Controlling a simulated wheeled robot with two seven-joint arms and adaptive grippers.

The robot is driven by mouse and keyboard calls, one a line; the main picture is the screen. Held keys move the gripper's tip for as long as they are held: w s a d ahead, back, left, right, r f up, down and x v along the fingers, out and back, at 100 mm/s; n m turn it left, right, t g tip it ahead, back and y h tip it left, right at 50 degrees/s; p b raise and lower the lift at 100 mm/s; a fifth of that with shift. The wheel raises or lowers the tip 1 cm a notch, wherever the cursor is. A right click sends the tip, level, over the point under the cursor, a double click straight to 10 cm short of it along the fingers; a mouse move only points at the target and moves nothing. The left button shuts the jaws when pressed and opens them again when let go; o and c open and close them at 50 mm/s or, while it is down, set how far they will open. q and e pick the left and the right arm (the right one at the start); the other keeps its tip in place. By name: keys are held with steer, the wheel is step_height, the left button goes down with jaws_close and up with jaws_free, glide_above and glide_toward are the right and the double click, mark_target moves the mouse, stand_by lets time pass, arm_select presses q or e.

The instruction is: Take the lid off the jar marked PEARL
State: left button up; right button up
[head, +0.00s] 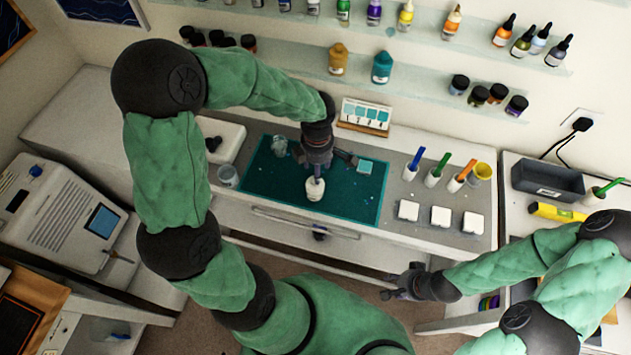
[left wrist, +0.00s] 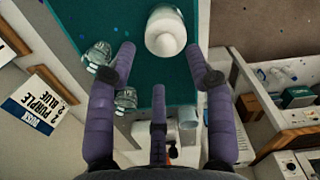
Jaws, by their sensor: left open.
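A small white jar with a rounded white top (head: 315,189) stands at the front of the teal mat (head: 262,184). It also shows at the top of the left wrist view (left wrist: 165,32). No name can be read on it, so I cannot tell whether it is PEARL. My left gripper (head: 326,167) is over the mat beside this jar. In the left wrist view its fingers (left wrist: 160,65) are spread and empty, with the jar beyond their tips. My right gripper (head: 398,284) is low in front of the counter, away from the jar; its fingers are too small to judge.
Clear cups stand at the mat's back (head: 280,146) and left (head: 228,176). White square pieces (head: 440,216) and cups with coloured sticks (head: 433,177) stand to the right. Shelves of bottles and dark-lidded jars (head: 459,84) hang behind. A card stand (head: 364,117) is behind the mat.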

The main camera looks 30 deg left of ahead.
arm_select(q)
steer(key=shift+s+f, duration=0.15)
steer(key=shift+f, duration=1.15)
steer(key=shift+s+f, duration=0.15)
steer(key=shift+f, duration=1.15)
steer(key=c, duration=0.9)
